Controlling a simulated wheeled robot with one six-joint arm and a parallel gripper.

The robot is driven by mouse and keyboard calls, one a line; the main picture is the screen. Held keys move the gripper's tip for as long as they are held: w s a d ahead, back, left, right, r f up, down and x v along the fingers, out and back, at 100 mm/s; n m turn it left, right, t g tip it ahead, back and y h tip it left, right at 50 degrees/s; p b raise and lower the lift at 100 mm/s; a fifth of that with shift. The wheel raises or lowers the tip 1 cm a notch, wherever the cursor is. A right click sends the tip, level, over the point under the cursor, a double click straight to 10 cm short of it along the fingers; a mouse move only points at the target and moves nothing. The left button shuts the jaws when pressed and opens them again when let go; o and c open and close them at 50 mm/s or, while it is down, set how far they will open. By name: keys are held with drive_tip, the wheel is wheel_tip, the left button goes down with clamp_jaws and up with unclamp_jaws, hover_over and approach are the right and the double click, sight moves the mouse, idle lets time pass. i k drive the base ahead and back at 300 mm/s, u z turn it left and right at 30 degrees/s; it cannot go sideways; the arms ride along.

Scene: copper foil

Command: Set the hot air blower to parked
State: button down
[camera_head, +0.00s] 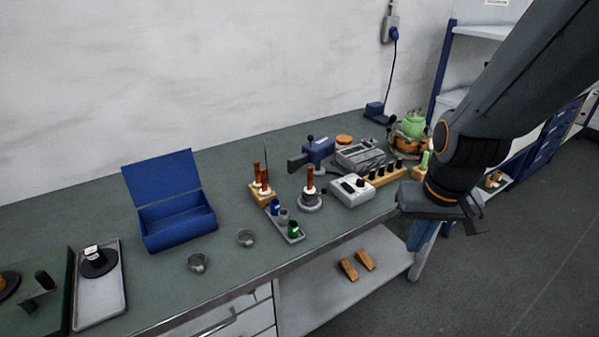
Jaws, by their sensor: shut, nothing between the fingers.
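A blue device with a grey nozzle pointing left, which looks like the hot air blower (318,150), stands towards the back of the green workbench (225,258). A small dark knob shows on its top. I cannot tell its setting from here. My gripper (440,211) is shut and empty at the right end of the bench, well to the right of the blower and nearer the camera. Its fingers are small and dark, partly lost against the gripper body.
A white control box (351,190), a grey instrument (360,154) and a wooden rack (385,177) stand between blower and gripper. An open blue box (178,227) is at left.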

sight(316, 151)
drive_tip(key=u, duration=0.9)
drive_tip(key=i, duration=0.55)
drive_tip(key=z, duration=0.85)
